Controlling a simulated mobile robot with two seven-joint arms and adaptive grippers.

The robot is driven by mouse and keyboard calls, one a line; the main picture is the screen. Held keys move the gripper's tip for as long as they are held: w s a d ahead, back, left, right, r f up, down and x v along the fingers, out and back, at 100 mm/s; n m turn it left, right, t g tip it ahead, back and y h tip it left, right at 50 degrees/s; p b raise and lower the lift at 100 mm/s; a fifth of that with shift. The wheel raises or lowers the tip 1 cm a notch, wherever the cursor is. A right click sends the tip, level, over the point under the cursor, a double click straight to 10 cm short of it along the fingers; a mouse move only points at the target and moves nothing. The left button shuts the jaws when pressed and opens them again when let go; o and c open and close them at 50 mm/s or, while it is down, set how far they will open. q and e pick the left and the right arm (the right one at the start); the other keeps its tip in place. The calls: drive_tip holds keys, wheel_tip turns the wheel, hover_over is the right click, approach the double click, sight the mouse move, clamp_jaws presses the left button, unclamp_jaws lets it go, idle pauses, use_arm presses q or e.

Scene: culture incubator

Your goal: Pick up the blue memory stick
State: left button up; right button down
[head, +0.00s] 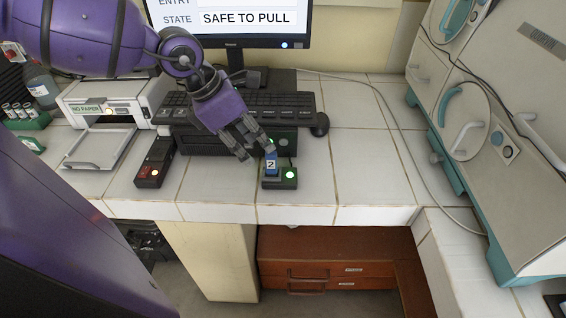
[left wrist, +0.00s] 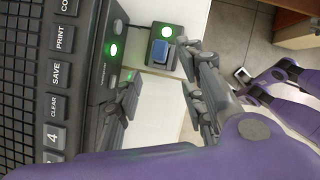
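The blue memory stick (head: 270,163), with a white label reading 2, stands in a small dark dock (head: 271,183) with a lit green light near the counter's front edge. In the left wrist view the stick (left wrist: 160,51) shows as a blue block in the dock (left wrist: 150,64). My left gripper (head: 246,144) is just above and behind the stick, its fingers close to it in the head view. In the left wrist view the fingers (left wrist: 157,66) are spread apart with nothing between them. I cannot tell whether a finger touches the stick.
A keyboard (head: 296,100) and dark console lie behind the dock, with a mouse (head: 319,125) to the right. The monitor (head: 247,17) reads SAFE TO PULL. The counter right of the dock is clear.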

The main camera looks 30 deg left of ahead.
sight(268, 158)
use_arm(q)
drive_tip(key=b+x, duration=0.1)
drive_tip(key=x, duration=0.2)
drive_tip(key=b+x, duration=0.1)
drive_tip(key=x, duration=0.2)
drive_tip(key=shift+w+d+f+b, duration=0.2)
drive_tip(key=shift+w+d+b, duration=0.05)
drive_tip(key=shift+w+b, duration=0.1)
drive_tip(key=shift+w+f, duration=0.2)
drive_tip(key=shift+f, duration=0.05)
drive_tip(key=c, duration=0.9)
